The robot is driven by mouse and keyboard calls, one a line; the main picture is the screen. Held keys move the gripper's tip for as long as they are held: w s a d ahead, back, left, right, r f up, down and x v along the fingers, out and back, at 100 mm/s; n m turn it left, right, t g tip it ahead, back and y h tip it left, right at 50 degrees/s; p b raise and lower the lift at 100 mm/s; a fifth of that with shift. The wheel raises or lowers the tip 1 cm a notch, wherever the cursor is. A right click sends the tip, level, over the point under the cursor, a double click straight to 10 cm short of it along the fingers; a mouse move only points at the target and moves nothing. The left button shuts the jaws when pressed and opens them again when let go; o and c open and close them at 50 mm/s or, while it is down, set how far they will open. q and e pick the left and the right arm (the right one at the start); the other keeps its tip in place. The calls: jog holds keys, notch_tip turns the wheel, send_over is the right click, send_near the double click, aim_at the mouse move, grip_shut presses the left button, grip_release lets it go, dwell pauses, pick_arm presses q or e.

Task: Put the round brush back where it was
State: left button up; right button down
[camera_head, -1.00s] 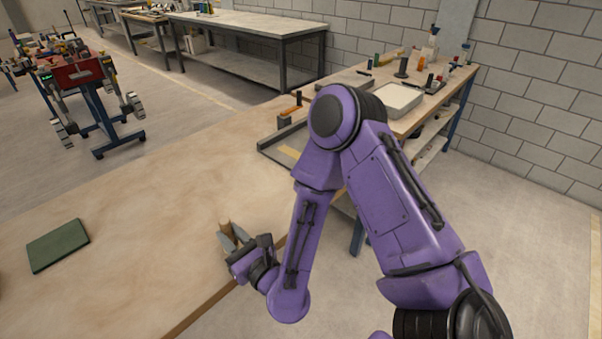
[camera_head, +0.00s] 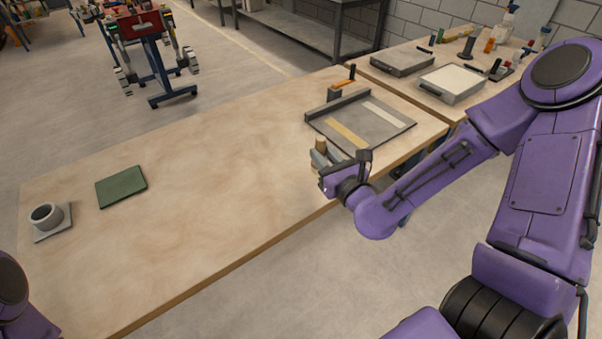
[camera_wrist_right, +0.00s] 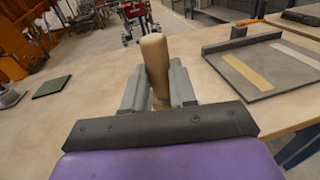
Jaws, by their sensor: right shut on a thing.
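My right gripper (camera_head: 322,158) is shut on a pale wooden handle, which I take for the round brush (camera_head: 321,144). In the right wrist view the handle (camera_wrist_right: 154,60) stands up between the two grey fingers (camera_wrist_right: 158,88). Its lower end is hidden behind the gripper, so I cannot see bristles or tell whether it touches the table. The gripper is over the table's front edge, just in front of the grey tray (camera_head: 395,131) with two pale strips. My left gripper is not in view; only a piece of my left arm shows at the lower left.
A block with an orange-handled tool (camera_head: 337,93) stands behind the tray. A green pad (camera_head: 121,187) and a grey cup (camera_head: 46,214) on a small plate are at the table's left. The middle of the wooden table (camera_head: 220,190) is clear. A second bench holds a white-topped box (camera_head: 452,82).

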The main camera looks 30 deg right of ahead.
jog(key=shift+w+f+b, duration=0.6)
jog(key=shift+w+f, duration=0.05)
jog(key=w+f, duration=0.4)
jog(key=f, duration=0.1)
jog(key=w+f+p, duration=0.1)
jog(key=w+f, duration=0.4)
jog(key=shift+w+f+p, duration=0.1)
jog(key=shift+w+p, duration=0.05)
jog(key=shift+p, duration=0.15)
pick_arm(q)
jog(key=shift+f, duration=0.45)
pick_arm(e)
jog(key=shift+f, duration=0.15)
jog(key=c, duration=0.9)
grip_release()
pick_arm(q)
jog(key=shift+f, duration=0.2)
